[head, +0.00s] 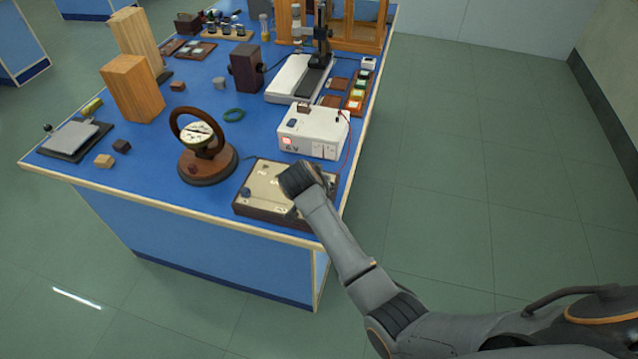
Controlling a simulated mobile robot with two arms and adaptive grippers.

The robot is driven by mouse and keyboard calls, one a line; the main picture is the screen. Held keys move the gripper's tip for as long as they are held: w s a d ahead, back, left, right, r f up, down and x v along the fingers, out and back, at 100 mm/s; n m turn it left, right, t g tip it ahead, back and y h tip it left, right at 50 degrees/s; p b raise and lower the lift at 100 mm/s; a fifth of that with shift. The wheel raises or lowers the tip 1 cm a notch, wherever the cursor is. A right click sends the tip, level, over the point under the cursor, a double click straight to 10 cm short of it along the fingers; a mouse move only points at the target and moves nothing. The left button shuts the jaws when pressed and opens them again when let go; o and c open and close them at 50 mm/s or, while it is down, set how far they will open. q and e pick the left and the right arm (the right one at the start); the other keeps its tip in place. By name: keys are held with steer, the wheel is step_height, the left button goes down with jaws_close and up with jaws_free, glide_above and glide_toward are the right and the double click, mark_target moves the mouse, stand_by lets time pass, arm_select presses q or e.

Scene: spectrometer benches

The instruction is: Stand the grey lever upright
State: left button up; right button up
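A low box (262,219) with a beige top and dark wooden sides lies at the near right corner of the blue bench. My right arm comes in from the right, and its gripper (296,180) is over the right part of this box. The fingers are foreshortened and dark, so I cannot tell whether they are open or shut, or whether they touch anything. A small dark knob (246,192) shows on the left of the box top. I cannot make out the grey lever clearly; the gripper hides part of the box top. My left gripper is not in view.
A white power unit (312,135) with a red light and a red wire stands just behind the box. Wooden blocks (133,90) stand farther left. Floor right of the bench is clear.

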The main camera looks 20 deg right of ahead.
step_height(320, 180, up, 10)
stand_by(0.7)
